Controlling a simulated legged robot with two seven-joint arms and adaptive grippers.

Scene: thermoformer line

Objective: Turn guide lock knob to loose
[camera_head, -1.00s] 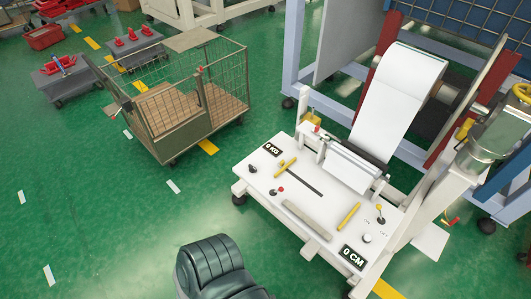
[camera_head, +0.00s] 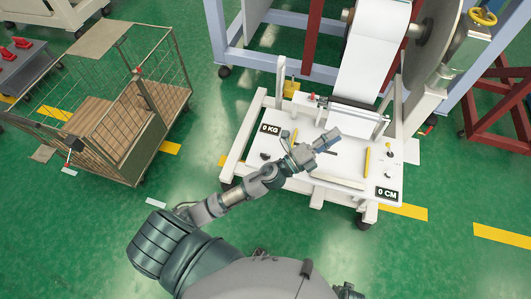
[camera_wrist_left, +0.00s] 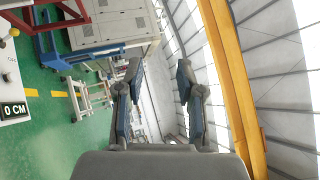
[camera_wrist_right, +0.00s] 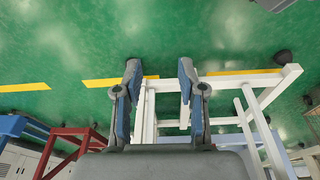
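A white machine table (camera_head: 240,150) with a control panel stands right of centre in the head view. On it are a small dark knob (camera_head: 265,156), a yellow strip (camera_head: 367,160) and a small lever (camera_head: 388,150). I cannot tell which control is the guide lock knob; my arm covers part of the panel. My left gripper (camera_head: 328,140) is above the panel. In the left wrist view the left gripper (camera_wrist_left: 159,75) is open and empty, with a small knob (camera_wrist_left: 7,77) at the left edge. My right gripper (camera_wrist_right: 160,75) is open and empty in the right wrist view.
A white sheet roll (camera_head: 375,65) hangs behind the table. A wire cart (camera_head: 140,130) stands to the left. The panel bears 0 KG (camera_head: 270,129) and 0 CM (camera_head: 387,193) labels. A red frame (camera_head: 500,100) stands at right. Green floor lies open at front right.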

